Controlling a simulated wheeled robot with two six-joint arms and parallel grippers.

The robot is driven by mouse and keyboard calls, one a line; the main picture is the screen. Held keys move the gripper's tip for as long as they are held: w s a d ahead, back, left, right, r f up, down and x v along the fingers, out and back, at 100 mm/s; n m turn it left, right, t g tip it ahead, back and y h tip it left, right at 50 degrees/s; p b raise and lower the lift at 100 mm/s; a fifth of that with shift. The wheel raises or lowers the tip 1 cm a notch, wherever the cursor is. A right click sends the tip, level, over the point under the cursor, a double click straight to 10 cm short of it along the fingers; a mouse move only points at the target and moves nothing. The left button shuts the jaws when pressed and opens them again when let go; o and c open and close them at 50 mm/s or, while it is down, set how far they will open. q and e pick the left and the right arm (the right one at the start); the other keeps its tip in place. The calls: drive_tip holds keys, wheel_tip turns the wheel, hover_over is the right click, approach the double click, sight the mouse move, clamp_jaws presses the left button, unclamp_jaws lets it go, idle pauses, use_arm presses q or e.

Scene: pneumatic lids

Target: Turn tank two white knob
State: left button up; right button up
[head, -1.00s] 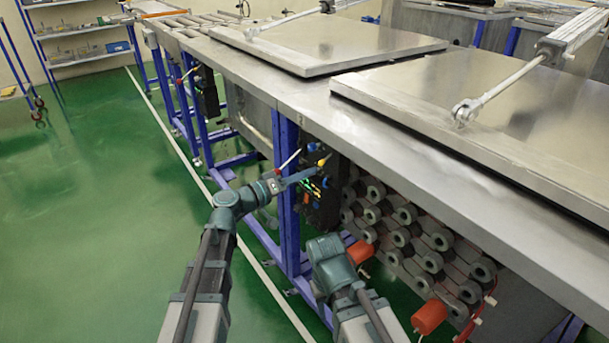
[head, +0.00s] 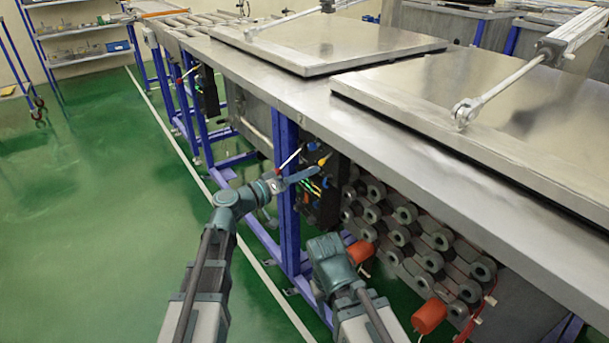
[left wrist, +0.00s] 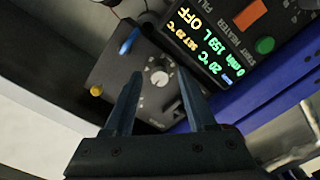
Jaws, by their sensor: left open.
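The white knob (left wrist: 159,73) shows in the left wrist view as a small round dial with a scale around it, on a dark grey control panel (left wrist: 112,88). My left gripper (left wrist: 158,80) is open, its two dark fingers on either side of the knob in the picture. I cannot tell whether they touch it. In the head view the left gripper (head: 311,174) is in front of the black control box (head: 328,210) under the tank edge, and the knob cannot be made out there. My right arm shows, but its gripper is not in view.
On the panel are a blue lever (left wrist: 129,41), a yellow knob (left wrist: 96,91), a lit display (left wrist: 204,47) and a green button (left wrist: 265,45). A blue frame post (head: 287,200) stands beside the box. Green floor is clear at left.

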use_arm(q)
drive_tip(key=v, duration=1.3)
drive_tip(key=shift+s+a, duration=0.25)
drive_tip(key=shift+a, duration=0.1)
drive_tip(key=s+d+f+m+g+y, duration=0.1)
drive_tip(key=s+d+f+g+y, duration=0.1)
drive_tip(key=s+d+f+g, duration=0.4)
drive_tip(key=s+d+f+m+g+y, duration=0.1)
drive_tip(key=s+d+f+g+y, duration=0.1)
drive_tip(key=d+f, duration=0.4)
drive_tip(key=s+a+f+g+y, duration=0.3)
drive_tip(key=s+a+f+y, duration=0.3)
drive_tip(key=s+f+y, duration=0.5)
wheel_tip(320, 180, up, 33)
drive_tip(key=w+p, duration=0.1)
drive_tip(key=p, duration=3)
drive_tip(key=shift+y+p, duration=0.3)
drive_tip(key=shift+y, duration=0.1)
